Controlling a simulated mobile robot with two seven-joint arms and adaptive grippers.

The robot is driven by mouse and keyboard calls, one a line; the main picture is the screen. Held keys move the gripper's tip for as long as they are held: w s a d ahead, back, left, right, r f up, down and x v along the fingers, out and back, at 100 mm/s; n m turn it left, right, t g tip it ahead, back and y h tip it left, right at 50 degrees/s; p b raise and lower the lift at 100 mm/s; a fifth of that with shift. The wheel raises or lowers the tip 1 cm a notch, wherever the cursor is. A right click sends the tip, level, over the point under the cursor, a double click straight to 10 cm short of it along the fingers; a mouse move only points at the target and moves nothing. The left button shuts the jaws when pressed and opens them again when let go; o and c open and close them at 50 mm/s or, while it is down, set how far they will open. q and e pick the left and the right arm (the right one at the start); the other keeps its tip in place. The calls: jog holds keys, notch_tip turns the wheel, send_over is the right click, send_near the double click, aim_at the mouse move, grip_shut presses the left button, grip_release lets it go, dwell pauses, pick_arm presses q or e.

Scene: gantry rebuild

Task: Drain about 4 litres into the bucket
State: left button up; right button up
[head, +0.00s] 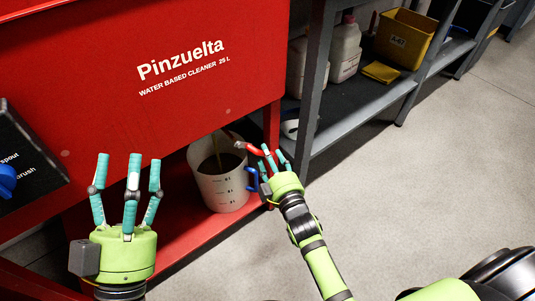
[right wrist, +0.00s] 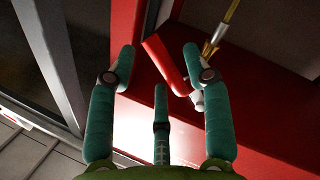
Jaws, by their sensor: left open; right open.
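The white bucket (head: 222,190) stands upright on the red lower shelf under the tank. It has dark marks on its wall, too small to read surely, and a blue handle (head: 251,181). Brownish liquid shows inside, and a thin yellowish stream (head: 217,150) appears to fall into it. The red valve lever (head: 250,148) sticks out above the bucket's right side; the right wrist view shows it (right wrist: 165,64) beside a brass fitting (right wrist: 209,49). My right gripper (head: 268,163) is open, its fingers around or beside the lever; contact is unclear. My left gripper (head: 128,178) is open and empty.
The red Pinzuelta tank (head: 200,100) fills the upper left. A black panel with a blue knob (head: 7,180) is at far left. A grey shelf (head: 365,95) with jugs and a yellow bin (head: 404,38) stands right. The floor (head: 430,180) at right is clear.

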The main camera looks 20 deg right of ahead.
pick_arm(q)
jog(key=shift+s+d+r+m+t+h, duration=0.1)
jog(key=shift+s+r+m+t+h, duration=0.3)
jog(key=shift+s+r+h, duration=0.45)
jog(key=shift+s+r+m+t+h, duration=0.3)
jog(key=shift+s+r+t+h, duration=0.1)
jog(key=shift+s+r+h, duration=0.45)
pick_arm(e)
jog(key=shift+w, duration=1.15)
grip_shut()
